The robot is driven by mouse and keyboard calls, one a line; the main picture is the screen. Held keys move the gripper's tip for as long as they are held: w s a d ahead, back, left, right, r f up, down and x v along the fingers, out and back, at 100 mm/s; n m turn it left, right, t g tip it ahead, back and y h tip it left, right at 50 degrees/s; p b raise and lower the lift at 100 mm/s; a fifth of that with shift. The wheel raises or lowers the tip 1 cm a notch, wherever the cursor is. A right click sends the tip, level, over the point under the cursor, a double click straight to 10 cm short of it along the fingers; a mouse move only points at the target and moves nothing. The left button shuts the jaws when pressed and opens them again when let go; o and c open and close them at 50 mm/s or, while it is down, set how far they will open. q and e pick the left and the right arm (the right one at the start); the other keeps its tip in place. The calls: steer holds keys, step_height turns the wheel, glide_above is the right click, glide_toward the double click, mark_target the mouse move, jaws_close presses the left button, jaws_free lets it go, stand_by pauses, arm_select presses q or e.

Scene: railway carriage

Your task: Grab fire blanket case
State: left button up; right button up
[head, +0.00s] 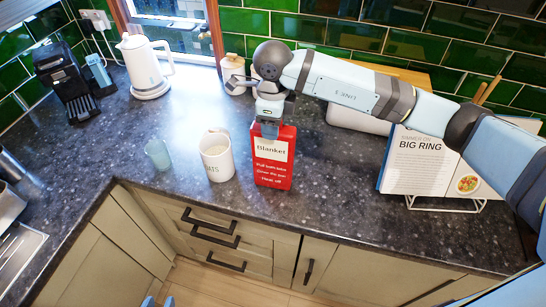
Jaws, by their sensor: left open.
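The fire blanket case (273,172) is a red upright box with a white "Blanket" label and white lettering. It appears to stand on the dark countertop near its front edge. My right gripper (270,128) comes down over the top of the case from the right arm. One pale blue finger lies in front of the case's upper part; the other finger is hidden, so I cannot tell whether it grips. Only the pale blue tips of my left gripper (159,301) show at the bottom edge, apart and empty, well below the case.
A kettle (145,68) and a coffee machine (68,84) stand at the back left. An open cookbook (418,160) is on a stand at right. Drawers (212,232) are below the counter.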

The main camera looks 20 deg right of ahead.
jaws_close()
steer(key=shift+r, duration=0.1)
